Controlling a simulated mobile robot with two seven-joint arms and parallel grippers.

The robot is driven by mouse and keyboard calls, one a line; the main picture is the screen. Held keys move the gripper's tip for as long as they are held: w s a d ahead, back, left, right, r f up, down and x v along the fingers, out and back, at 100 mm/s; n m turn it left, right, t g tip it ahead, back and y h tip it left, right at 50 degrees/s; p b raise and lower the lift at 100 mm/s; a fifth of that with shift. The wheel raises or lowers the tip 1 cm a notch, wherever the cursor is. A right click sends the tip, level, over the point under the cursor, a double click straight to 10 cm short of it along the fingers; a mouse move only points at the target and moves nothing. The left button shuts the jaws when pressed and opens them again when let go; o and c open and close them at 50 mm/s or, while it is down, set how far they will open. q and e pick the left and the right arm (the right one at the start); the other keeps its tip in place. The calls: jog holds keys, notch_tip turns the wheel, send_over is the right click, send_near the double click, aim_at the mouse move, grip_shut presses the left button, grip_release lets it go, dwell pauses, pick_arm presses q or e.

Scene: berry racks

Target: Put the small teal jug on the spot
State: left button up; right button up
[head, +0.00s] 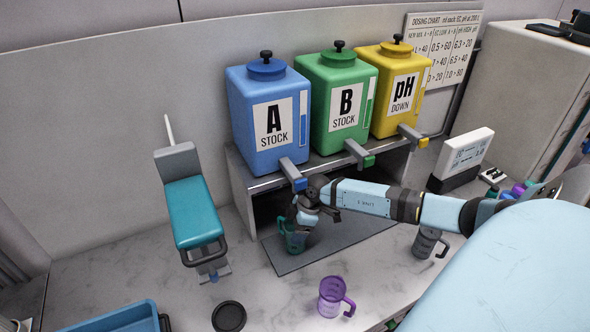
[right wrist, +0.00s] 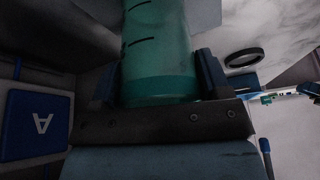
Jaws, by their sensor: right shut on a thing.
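The small teal jug (head: 291,240) is upright below the blue tank's spout, over the dark mat. I cannot tell whether its base touches the mat. My right gripper (head: 304,217) is shut on the jug, and its fingers hide part of it. In the right wrist view the teal jug (right wrist: 158,55) stands between the two fingers (right wrist: 160,82). A dark round disc (head: 229,316), which looks like the spot, lies flat and bare on the counter at the front. A dark round ring (right wrist: 243,57) shows in the right wrist view. My left gripper is not in view.
Blue (head: 268,115), green (head: 336,100) and yellow (head: 393,88) tanks stand on a grey rack (head: 243,191). A purple jug (head: 332,297) stands right of the disc, a grey jug (head: 425,243) farther right. A teal-seated stand (head: 193,212) and blue tray (head: 120,318) are left.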

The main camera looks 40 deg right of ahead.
jog(key=shift+f, duration=0.15)
jog(key=o, duration=0.9)
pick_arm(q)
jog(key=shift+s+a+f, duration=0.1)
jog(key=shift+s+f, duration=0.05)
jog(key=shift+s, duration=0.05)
pick_arm(e)
jog(key=shift+o, duration=0.6)
jog(key=shift+d, duration=0.1)
pick_arm(q)
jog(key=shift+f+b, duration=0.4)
jog(key=shift+b, duration=0.25)
pick_arm(e)
jog(key=v, duration=0.7)
jog(key=shift+r, duration=0.25)
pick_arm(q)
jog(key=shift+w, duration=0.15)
